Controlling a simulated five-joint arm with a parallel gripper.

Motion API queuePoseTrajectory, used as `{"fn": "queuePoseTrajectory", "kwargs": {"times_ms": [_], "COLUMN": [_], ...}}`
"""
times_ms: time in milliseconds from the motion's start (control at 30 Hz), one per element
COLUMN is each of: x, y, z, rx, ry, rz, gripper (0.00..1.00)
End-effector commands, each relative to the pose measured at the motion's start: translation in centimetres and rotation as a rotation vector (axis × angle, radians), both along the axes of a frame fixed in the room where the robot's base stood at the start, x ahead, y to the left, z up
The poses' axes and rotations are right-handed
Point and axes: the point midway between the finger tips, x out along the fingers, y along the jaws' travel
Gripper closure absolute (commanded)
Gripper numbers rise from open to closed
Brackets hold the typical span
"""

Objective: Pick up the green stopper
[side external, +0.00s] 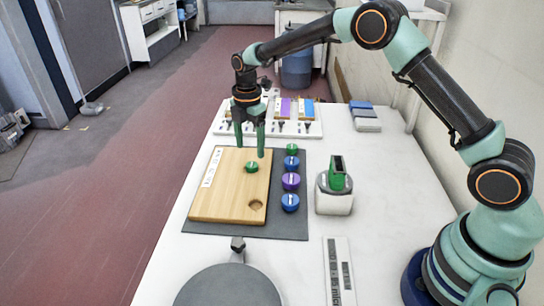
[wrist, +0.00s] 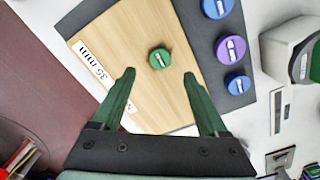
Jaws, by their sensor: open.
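A green stopper (side external: 252,167) with a pale mark on top sits on the wooden board (side external: 228,187). It also shows in the wrist view (wrist: 159,58), just past the fingertips and centred between them. My gripper (side external: 250,150) is open and empty, pointing down above the far part of the board. In the wrist view its two green fingers (wrist: 158,73) are spread wider than the stopper, with the stopper apart from both. A second green stopper (side external: 292,149) stands at the far end of a row right of the board.
The row also has a far blue stopper (side external: 291,163), a purple stopper (side external: 291,181) and a near blue stopper (side external: 290,202) on the dark mat (side external: 285,228). The board has a round hole (side external: 255,205). A white device (side external: 334,197) with a green top stands to the right.

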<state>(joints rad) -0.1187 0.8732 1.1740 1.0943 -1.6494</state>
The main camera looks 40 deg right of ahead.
Motion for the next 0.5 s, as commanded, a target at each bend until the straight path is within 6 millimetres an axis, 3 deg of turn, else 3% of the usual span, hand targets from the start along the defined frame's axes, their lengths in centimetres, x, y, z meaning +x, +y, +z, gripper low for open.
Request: {"fn": "queuePoseTrajectory", "kwargs": {"times_ms": [167,500], "x": [-0.1,0.0], "y": [-0.1,-0.3], "z": [-1.2,-5.5], "rx": [0.0,-0.001], "ry": [0.002,0.003], "rz": [-0.001,-0.002], "gripper": [0.23,0.23]}}
